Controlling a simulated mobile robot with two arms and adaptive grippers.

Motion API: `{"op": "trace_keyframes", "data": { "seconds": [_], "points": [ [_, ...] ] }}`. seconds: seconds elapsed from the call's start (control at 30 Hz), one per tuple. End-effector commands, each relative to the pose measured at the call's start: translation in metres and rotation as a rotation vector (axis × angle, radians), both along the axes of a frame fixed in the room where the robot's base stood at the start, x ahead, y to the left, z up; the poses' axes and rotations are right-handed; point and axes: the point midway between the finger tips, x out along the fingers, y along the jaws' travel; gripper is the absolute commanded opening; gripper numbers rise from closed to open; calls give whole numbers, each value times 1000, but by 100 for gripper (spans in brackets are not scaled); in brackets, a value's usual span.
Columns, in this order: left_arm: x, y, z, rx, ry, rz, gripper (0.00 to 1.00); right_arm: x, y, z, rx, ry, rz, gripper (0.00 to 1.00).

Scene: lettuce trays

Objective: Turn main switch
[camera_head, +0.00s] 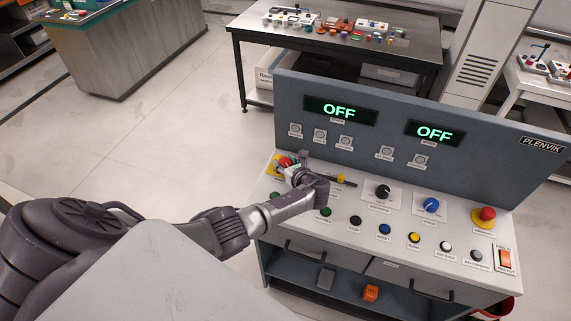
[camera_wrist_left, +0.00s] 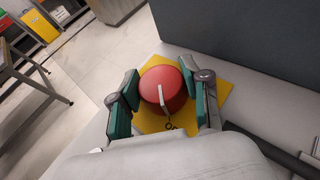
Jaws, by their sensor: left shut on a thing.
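The main switch (camera_wrist_left: 161,88) is a round red knob with a pale handle across it, on a yellow plate (camera_wrist_left: 220,86). In the head view the red knob (camera_head: 285,162) sits at the far left of the console's sloped panel, partly hidden by my gripper. My left gripper (camera_head: 299,172) is over it. In the left wrist view the two green-padded fingers (camera_wrist_left: 163,97) stand on either side of the red knob, closed around it. Small gaps seem to show at the pads, and exact contact is hard to tell. My right gripper is not in view.
The console panel (camera_head: 460,222) carries black and blue dials, several push buttons and a red emergency button (camera_head: 487,214) on the right. Two green displays (camera_head: 340,110) read OFF on the upright back panel. A table (camera_head: 335,50) with small parts stands behind. Floor at left is clear.

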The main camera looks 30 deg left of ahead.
Motion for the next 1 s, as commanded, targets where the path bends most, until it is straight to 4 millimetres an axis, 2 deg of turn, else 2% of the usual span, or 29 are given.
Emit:
{"op": "trace_keyframes", "data": {
  "seconds": [0.47, 0.5, 0.6, 0.63, 1.0],
  "points": [
    [1, 1, 2, 2, -4, 14, 12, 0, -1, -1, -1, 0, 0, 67],
    [1, 1, 2, 2, -4, 14, 54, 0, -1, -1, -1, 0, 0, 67],
    [1, 1, 2, 1, -3, 13, 70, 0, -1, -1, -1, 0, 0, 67],
    [1, 1, 2, 2, -3, 12, 72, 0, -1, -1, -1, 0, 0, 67],
    [-1, -3, 2, 0, -3, 10, 72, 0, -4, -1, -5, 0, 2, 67]
  ]
}}
